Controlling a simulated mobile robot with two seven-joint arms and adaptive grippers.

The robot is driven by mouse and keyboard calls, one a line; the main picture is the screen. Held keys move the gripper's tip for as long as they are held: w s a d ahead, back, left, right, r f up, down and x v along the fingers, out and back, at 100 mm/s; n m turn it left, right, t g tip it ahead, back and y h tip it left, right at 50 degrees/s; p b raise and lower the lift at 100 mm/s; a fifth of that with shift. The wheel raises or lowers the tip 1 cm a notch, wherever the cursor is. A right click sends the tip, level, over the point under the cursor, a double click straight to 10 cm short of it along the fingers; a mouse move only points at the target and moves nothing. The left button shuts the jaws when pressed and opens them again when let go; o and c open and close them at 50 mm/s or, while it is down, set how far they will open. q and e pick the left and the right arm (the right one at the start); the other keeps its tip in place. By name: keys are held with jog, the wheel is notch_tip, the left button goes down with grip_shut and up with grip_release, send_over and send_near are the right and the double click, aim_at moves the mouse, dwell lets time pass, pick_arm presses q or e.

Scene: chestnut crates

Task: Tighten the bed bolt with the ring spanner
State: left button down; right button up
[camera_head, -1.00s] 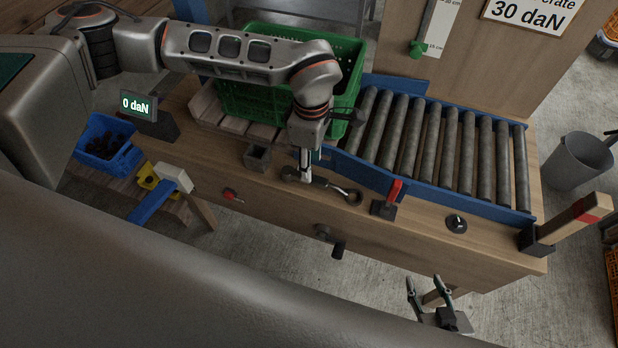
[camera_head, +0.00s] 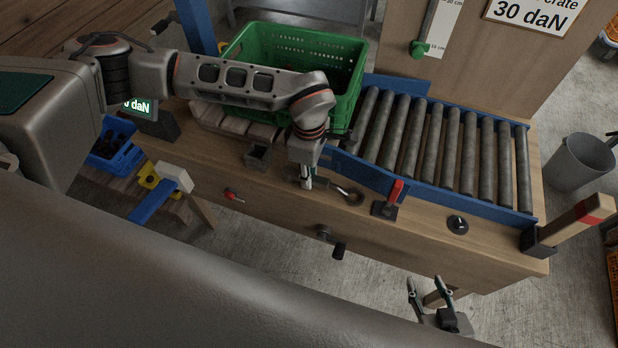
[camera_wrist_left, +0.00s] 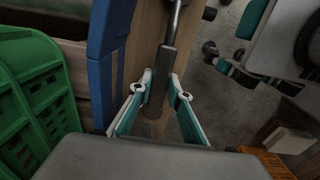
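The ring spanner (camera_head: 345,192) lies on the wooden bench top in front of the roller bed (camera_head: 432,150), its ring end to the right. My left gripper (camera_head: 305,182) points down over its handle. In the left wrist view the dark handle (camera_wrist_left: 162,75) lies between the two fingers of my left gripper (camera_wrist_left: 160,84), which look apart, with narrow gaps beside it. A black round fitting with a raised centre (camera_head: 457,224) sits on the bench further right; I cannot tell if it is the bed bolt. My right gripper (camera_head: 424,283) is open and empty before the bench.
A red-handled clamp (camera_head: 391,195) stands right of the spanner. A green crate (camera_head: 346,108) stands behind my left arm. A small dark square holder (camera_head: 257,156) is left of the gripper. A wooden post with a red band (camera_head: 575,220) rises at the right end.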

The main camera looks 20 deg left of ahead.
pick_arm(q)
jog(key=shift+r, duration=0.1)
notch_tip(320, 180, up, 20)
jog(key=shift+p, duration=0.45)
dwell(0.3)
